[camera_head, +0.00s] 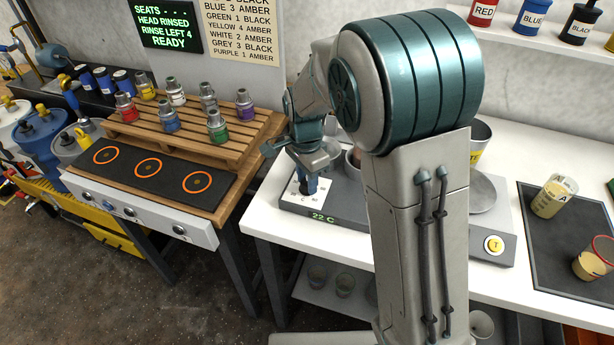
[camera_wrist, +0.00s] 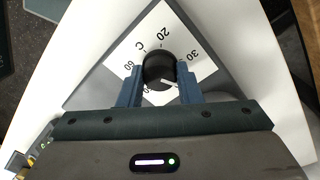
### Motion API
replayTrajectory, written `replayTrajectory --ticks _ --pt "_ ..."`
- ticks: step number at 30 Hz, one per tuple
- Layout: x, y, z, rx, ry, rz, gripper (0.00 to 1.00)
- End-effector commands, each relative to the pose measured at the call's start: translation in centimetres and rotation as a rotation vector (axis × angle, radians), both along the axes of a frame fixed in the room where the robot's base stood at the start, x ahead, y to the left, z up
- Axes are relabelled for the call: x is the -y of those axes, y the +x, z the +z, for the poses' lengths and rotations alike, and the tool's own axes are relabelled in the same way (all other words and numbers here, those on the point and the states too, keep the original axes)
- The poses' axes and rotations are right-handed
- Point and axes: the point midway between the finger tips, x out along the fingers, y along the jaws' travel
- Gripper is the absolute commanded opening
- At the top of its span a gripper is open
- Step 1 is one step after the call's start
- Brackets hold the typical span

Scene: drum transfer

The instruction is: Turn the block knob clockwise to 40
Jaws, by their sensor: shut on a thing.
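The block knob (camera_wrist: 158,68) is a round black knob on a white dial plate (camera_wrist: 150,38) in the wrist view. My gripper (camera_wrist: 159,80) has one blue finger on each side of it and is shut on it. The dial shows 20, 30, 60 and a C; the numbers on the near side are partly hidden by the fingers. A short white pointer line on the knob points to the lower right, below the 30, towards the right finger. In the head view my gripper (camera_head: 308,188) is down at the grey block unit (camera_head: 345,217), whose green display reads 22 C.
A scale (camera_head: 510,248) with a yellow button and a dark mat (camera_head: 530,260) with two beakers are to the right. My arm hides part of the bench.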

Motion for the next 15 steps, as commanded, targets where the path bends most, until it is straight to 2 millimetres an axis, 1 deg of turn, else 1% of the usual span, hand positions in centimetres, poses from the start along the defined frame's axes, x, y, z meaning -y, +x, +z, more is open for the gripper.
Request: replayTrajectory --ticks 1,9,15 --pt "-0.06 0.07 0.24 0.003 0.001 -0.041 0.09" --pt "-0.07 0.08 0.24 0.002 0.001 -0.258 0.09" --pt "-0.05 0.08 0.20 0.002 0.001 -0.369 0.09"
